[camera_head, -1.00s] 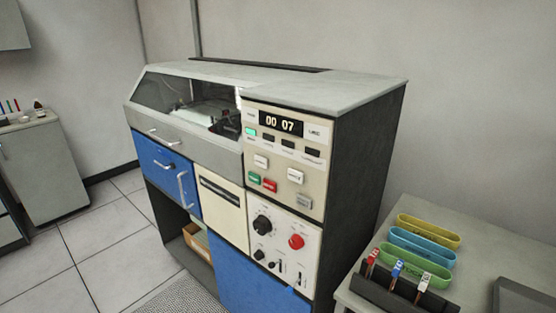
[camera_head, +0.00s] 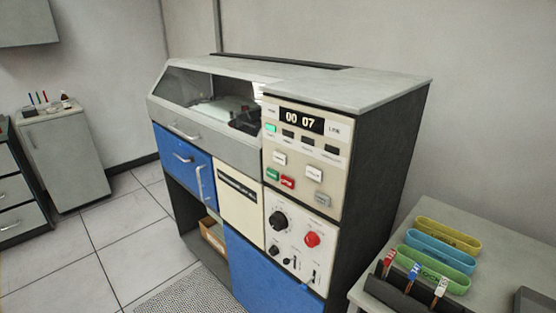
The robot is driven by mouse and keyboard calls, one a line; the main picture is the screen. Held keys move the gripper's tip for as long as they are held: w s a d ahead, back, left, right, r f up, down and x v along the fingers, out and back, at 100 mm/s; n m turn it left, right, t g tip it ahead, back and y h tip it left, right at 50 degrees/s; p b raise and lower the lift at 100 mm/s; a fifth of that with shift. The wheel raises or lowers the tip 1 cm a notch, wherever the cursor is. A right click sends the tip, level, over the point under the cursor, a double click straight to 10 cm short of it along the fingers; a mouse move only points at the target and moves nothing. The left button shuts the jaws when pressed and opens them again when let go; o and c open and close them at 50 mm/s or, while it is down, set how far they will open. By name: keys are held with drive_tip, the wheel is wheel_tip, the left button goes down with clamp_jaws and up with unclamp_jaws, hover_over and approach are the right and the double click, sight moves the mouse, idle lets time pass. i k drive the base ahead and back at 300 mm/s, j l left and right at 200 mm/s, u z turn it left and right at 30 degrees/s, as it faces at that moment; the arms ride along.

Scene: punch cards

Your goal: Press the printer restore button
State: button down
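The printer (camera_head: 345,89) is a large cabinet with a grey top, a clear window on the left and blue lower panels. Its beige control panel (camera_head: 300,165) faces me on the right side. The panel has a display (camera_head: 302,120) reading 00 07, a lit green lamp, and several buttons: white ones (camera_head: 314,173), a green one (camera_head: 272,174), a red one (camera_head: 288,182) and a grey one (camera_head: 322,199). The labels are too small to read, so I cannot tell which button is restore. My gripper is not in view.
Below are a black knob (camera_head: 278,221), a red round knob (camera_head: 312,240) and small switches. A side table (camera_head: 480,225) at right holds yellow, blue and green trays and a black rack with tagged items. Open tiled floor (camera_head: 120,245) lies left, beside a grey cabinet (camera_head: 66,155).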

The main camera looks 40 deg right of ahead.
sight(280, 158)
drive_tip(key=i+j, duration=0.15)
drive_tip(key=j, duration=0.2)
drive_tip(key=i+j, duration=0.15)
drive_tip(key=j, duration=0.2)
drive_tip(key=i+j, duration=0.15)
drive_tip(key=j, duration=0.2)
drive_tip(key=i+j, duration=0.15)
drive_tip(key=j, duration=0.25)
drive_tip(key=z, duration=1.7)
